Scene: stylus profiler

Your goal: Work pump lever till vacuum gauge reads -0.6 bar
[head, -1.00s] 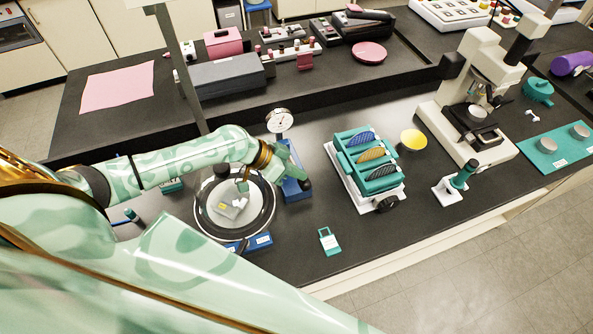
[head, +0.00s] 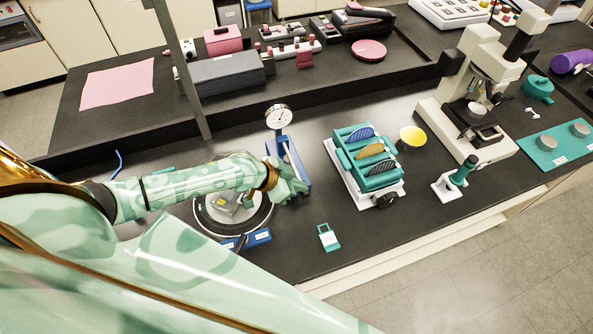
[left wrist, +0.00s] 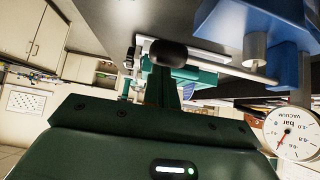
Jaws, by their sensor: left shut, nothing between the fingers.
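The blue hand pump (head: 285,150) stands on the dark bench, with the round white vacuum gauge (head: 278,117) at its back. My left gripper (head: 299,188) is shut and empty, at the front end of the pump. It covers the lever's end in the head view. In the left wrist view the lever (left wrist: 235,66) runs from the blue pump body to a black knob (left wrist: 168,53). My shut fingers (left wrist: 165,86) end right by the knob; I cannot tell if they touch. The gauge (left wrist: 293,132) shows a red needle, but its exact reading is unclear. My right gripper is out of view.
A round chamber plate (head: 205,222) with a grey piece on it lies under my left forearm. Right of the pump stand a teal rack (head: 347,172) on a white base, a yellow dish (head: 413,137) and a microscope (head: 470,100). A teal tag (head: 329,238) lies in front.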

